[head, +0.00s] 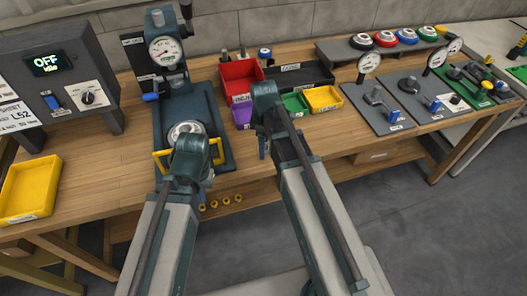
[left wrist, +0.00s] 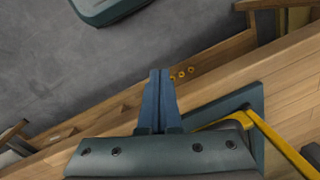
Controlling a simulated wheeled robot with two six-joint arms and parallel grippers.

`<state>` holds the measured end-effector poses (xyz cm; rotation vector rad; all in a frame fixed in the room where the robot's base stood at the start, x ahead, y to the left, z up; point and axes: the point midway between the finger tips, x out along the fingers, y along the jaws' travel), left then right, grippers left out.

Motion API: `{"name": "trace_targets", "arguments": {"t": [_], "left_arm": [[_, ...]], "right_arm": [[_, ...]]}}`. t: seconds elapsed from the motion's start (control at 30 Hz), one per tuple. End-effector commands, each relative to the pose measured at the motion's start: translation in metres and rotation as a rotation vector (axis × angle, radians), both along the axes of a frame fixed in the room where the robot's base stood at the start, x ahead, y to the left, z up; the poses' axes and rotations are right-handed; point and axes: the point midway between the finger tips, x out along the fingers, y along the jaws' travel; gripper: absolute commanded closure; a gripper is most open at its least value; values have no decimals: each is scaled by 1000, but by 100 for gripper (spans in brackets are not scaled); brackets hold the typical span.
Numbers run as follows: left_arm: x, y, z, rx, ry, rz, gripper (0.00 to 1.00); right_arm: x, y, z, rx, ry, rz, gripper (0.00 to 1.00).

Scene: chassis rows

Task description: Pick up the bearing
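A round silver ring-shaped part (head: 184,131), which looks like the bearing, sits on the dark plate of the press in the head view. My left wrist covers its near side. My left gripper (head: 202,198) hangs just in front of it, near the table's front edge, its fingers mostly hidden behind the wrist. In the left wrist view the two blue fingers of the left gripper (left wrist: 159,73) are pressed together with nothing between them. My right gripper (head: 263,150) hangs near the small bins; its finger gap is not clear. The bearing is not seen in the left wrist view.
The press (head: 167,55) with a dial stands behind. A yellow handle (left wrist: 275,140) lies close beside my left gripper. A red bin (head: 240,78), a yellow tray (head: 30,188) and gauge fixtures (head: 380,108) occupy the table.

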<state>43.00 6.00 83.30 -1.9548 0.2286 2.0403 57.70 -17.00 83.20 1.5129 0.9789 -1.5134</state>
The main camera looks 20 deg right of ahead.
Motion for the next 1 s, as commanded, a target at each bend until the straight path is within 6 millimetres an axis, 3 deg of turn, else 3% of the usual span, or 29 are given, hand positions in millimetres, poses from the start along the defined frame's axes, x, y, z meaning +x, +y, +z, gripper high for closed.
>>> {"name": "trace_targets", "arguments": {"t": [0.1, 0.57, 1.0], "left_arm": [[0, 0, 1, 0, 0, 0, 100], [0, 0, 1, 0, 0, 0, 100], [0, 0, 8, 0, 0, 0, 100]], "right_arm": [[0, 0, 1, 0, 0, 0, 18], [0, 0, 1, 0, 0, 0, 100], [0, 0, 8, 0, 0, 0, 100]]}}
